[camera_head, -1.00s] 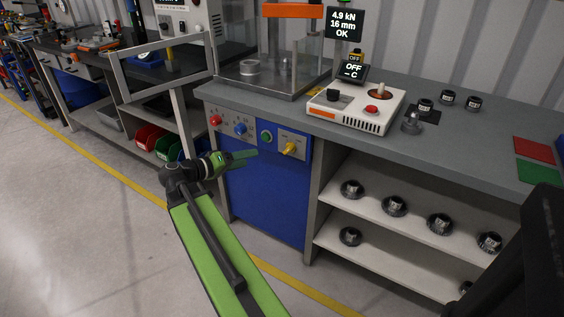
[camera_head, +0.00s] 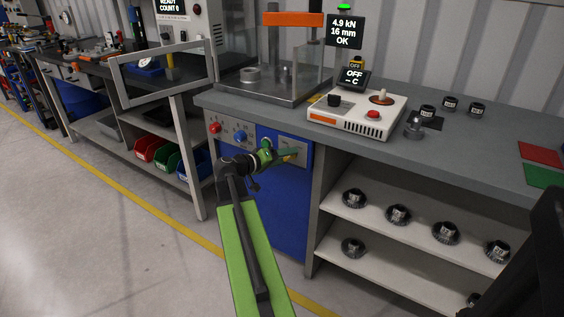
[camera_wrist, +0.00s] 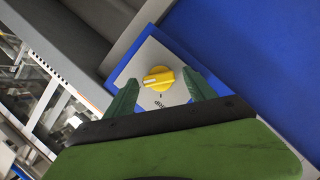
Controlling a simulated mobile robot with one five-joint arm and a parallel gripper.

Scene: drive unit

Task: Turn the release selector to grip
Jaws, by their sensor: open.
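The release selector is a yellow knob on a light plate on the blue cabinet front. In the wrist view the yellow knob (camera_wrist: 158,77) sits ahead of and between my open green fingers (camera_wrist: 160,92), apart from them. A white mark shows on the knob's left side. Lettering on the plate below it is partly hidden and hard to read.
A red knob (camera_head: 215,128) and a blue knob (camera_head: 240,136) are on the panel to the left. The grey bench top (camera_head: 420,143) overhangs above. A white control box (camera_head: 357,117) stands on it. Shelves with several dark round parts are at the right.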

